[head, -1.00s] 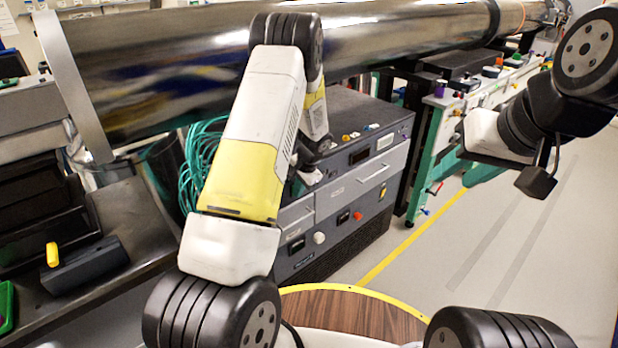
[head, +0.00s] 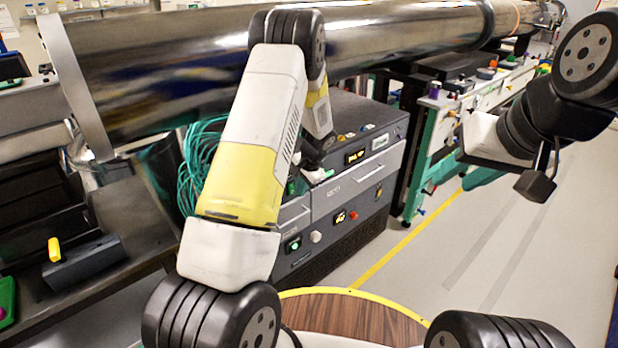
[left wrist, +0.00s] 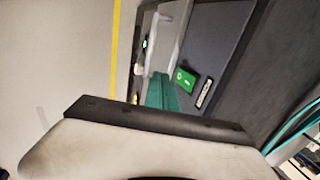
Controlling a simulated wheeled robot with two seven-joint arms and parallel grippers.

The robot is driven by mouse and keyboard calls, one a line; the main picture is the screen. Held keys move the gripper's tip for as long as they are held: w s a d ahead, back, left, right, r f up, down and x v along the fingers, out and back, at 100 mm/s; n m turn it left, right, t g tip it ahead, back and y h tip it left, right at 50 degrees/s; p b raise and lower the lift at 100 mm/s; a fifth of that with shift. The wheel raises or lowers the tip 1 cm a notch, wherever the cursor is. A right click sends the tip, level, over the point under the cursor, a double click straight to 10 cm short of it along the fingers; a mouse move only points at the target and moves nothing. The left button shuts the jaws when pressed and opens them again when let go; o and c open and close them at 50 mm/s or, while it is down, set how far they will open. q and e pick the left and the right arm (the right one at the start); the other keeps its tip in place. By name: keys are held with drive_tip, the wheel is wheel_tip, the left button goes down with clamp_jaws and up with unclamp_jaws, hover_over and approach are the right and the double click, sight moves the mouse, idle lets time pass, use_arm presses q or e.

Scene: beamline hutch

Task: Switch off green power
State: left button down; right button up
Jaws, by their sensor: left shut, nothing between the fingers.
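A dark grey instrument cabinet (head: 358,190) stands in the middle of the head view. The left wrist view shows a small green power switch (left wrist: 185,79) on its dark front panel, beside a white label plate (left wrist: 204,93). The cabinet's green indicator (head: 293,244) and amber displays are lit. My left gripper (head: 316,175) is close to the upper front of the cabinet, shut and empty, partly hidden by my own forearm. In the left wrist view it is near the switch, but contact cannot be told. My right gripper (head: 485,140) is away at the right, its fingers unclear.
A long metal beam pipe (head: 390,40) runs above and behind the cabinet. Teal cables (head: 200,160) hang left of it. A dark bench (head: 130,225) is at the left and a green-framed bench (head: 430,140) at the right. Floor beyond the yellow line is clear.

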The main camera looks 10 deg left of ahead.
use_arm(q)
drive_tip(key=v, duration=1)
drive_tip(key=shift+d, duration=0.1)
